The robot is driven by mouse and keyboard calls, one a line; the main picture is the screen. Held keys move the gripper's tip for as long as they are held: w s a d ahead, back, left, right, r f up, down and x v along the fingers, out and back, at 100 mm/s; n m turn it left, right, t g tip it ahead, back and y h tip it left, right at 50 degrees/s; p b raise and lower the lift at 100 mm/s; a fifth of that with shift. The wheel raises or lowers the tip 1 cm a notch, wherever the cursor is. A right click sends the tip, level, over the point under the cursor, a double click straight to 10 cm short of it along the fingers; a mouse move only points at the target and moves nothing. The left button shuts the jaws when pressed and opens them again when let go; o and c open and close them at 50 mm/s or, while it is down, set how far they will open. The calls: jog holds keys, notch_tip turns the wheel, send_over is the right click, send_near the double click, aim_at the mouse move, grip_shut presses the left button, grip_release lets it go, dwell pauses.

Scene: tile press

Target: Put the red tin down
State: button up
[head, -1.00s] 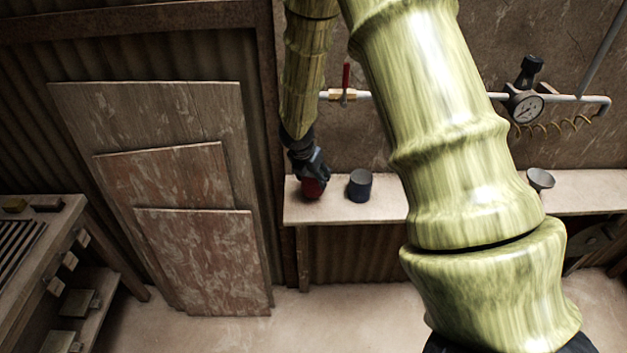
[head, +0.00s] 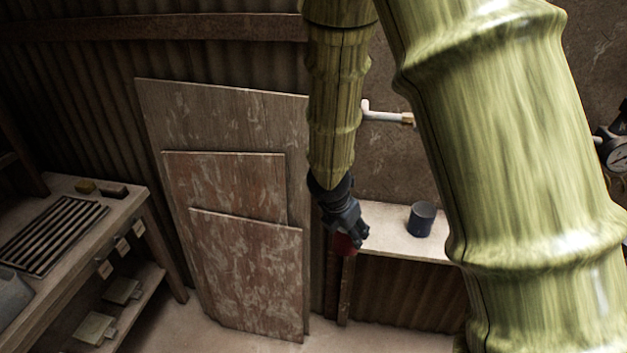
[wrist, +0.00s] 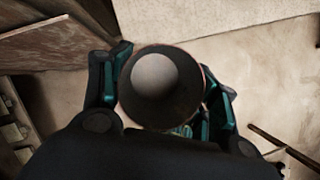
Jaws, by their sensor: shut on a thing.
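The red tin (head: 345,244) shows in the head view below my gripper (head: 352,232), partly hidden by the fingers. It is at the left end of the wall shelf, near or past that end; I cannot tell its exact height. In the wrist view the round dark top of the tin (wrist: 162,88), with a pale round patch, lies between the fingers. My gripper (wrist: 162,100) is shut on it, one finger on each side. The wrist view shows floor around and below the tin.
The pale shelf (head: 385,235) carries a dark blue tin (head: 421,219) to the right of my gripper. Wooden boards (head: 245,270) lean on the wall at left. A bench (head: 140,212) with a slatted rack (head: 50,236) stands at far left. Open floor (head: 210,335) lies between.

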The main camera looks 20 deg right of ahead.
jog(key=shift+w+a+f+m+g, duration=0.15)
jog(key=shift+f+m+g, duration=0.25)
jog(key=shift+m, duration=0.5)
jog(key=a+f+m+g+y, duration=0.3)
jog(key=a+f+m, duration=0.8)
jog(key=m, duration=1)
jog(key=shift+s+a+f+m+g+y, duration=0.2)
jog(key=shift+s+f+m+g+y, duration=0.2)
jog(key=shift+f+g, duration=0.85)
